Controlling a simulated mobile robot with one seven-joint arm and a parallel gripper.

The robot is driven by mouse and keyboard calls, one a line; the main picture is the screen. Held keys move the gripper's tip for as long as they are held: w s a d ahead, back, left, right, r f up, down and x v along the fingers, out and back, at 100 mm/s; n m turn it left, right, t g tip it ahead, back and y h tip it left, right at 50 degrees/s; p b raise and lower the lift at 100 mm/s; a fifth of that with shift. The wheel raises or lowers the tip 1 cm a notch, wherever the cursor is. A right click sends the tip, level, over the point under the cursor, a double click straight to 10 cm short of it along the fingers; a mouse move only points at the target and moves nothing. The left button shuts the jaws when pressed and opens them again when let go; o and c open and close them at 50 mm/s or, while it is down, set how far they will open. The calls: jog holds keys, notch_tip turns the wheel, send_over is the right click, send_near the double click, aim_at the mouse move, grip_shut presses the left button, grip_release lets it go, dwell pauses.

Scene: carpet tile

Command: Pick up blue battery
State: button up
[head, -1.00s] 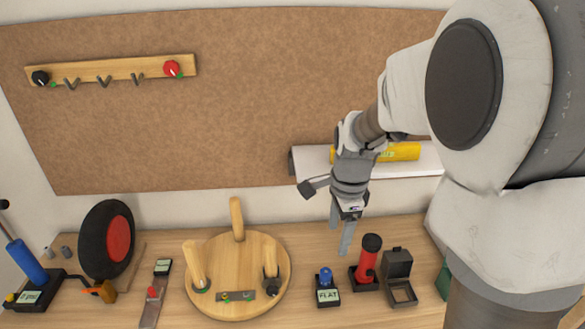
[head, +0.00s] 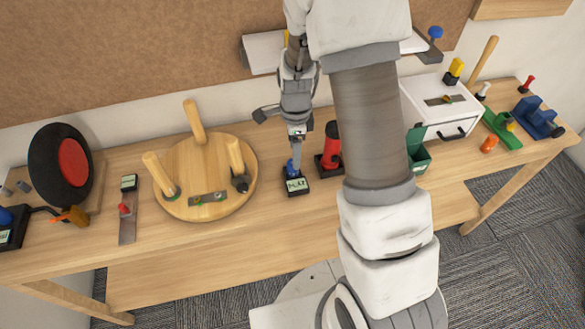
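A small blue piece (head: 290,164), which looks like the blue battery, stands in a black holder (head: 297,188) with a white label reading "FLAT" on the wooden bench. My gripper (head: 297,154) points down at it from above, its fingers overlapping or right beside its top in this view. Whether the fingers touch it, and how far apart they are, I cannot tell. Another blue object (head: 6,216) on a black base is cut off at the left edge.
A red cylinder (head: 332,141) in a black holder stands close right of the labelled holder. A round wooden stand (head: 190,208) with upright pegs is on the left. My arm hides part of the bench to the right. The bench front (head: 270,235) is clear.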

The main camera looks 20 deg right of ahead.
jog(key=shift+w+a+f+p, duration=0.15)
jog(key=shift+f, duration=1.3)
jog(key=shift+w+a+f+p, duration=0.1)
jog(key=shift+f+p, duration=0.05)
jog(key=shift+f, duration=1.3)
grip_shut()
